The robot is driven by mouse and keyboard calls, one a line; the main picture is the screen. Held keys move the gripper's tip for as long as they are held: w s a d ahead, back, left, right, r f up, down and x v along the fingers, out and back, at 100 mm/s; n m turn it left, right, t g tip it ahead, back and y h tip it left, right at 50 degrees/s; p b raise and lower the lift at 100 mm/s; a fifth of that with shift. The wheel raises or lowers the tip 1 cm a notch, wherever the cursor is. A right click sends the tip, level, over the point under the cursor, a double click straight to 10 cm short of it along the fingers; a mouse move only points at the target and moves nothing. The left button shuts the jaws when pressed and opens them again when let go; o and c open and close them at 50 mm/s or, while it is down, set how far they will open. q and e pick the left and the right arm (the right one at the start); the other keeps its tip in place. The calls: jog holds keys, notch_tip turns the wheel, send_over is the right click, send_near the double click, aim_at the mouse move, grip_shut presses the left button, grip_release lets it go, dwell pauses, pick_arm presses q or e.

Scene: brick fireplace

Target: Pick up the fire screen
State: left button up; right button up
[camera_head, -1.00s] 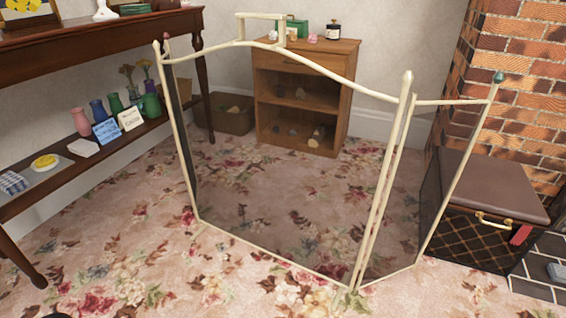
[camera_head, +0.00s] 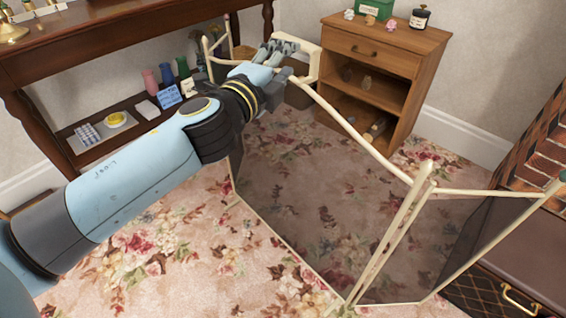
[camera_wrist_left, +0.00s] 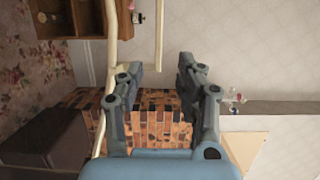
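The fire screen (camera_head: 362,140) stands on the floral carpet, with a cream frame, dark see-through mesh and folded side panels. Its raised handle (camera_head: 312,62) is on the top rail. My left gripper (camera_head: 280,48) is at the handle's left end and hides part of it. In the left wrist view the gripper (camera_wrist_left: 160,85) has its fingers apart, with the handle bar (camera_wrist_left: 158,35) ending near the gap between the fingertips. The top rail (camera_wrist_left: 112,40) passes by the left finger. Contact with the handle cannot be told. My right gripper is not in view.
A dark wooden side table (camera_head: 130,38) with a lower shelf stands at the left, close to my left arm. A small wooden cabinet (camera_head: 385,50) stands behind the screen. A brown-topped box (camera_head: 525,245) is at the right, by the brick fireplace (camera_head: 552,150).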

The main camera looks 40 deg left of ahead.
aim_at(302, 42)
pick_arm(q)
jog(key=w, duration=0.3)
jog(key=w+a, duration=0.1)
jog(key=w, duration=0.2)
jog(key=w+a, duration=0.1)
jog(key=w, duration=0.2)
jog(key=shift+a+f+p, duration=0.15)
jog(key=shift+p, duration=0.2)
grip_shut()
jog(key=shift+r, duration=0.2)
